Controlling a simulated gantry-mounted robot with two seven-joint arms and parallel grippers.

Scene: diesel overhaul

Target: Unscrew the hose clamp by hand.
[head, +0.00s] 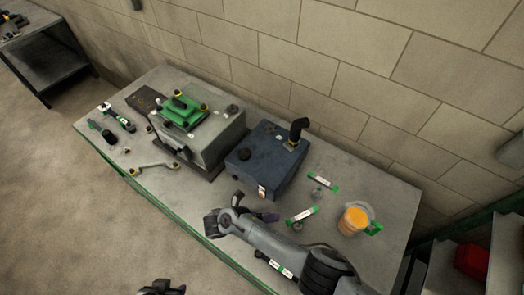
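A black elbow hose (300,126) stands up from the dark blue box (252,163) on the bench. A small brass-coloured band at its foot (291,144) looks like the hose clamp; its screw is too small to make out. My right gripper (212,222) is over the bench's front edge, to the left of and in front of the blue box, well apart from the clamp. My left gripper (161,288) shows only as a dark tip at the bottom edge, far from the clamp.
A grey engine block (218,138) with a green part (184,110) on top stands left of the box. Several tools lie at the left. Green-and-white tools (302,215) and an orange cup (354,220) are at the right. A wall is behind the bench (391,190).

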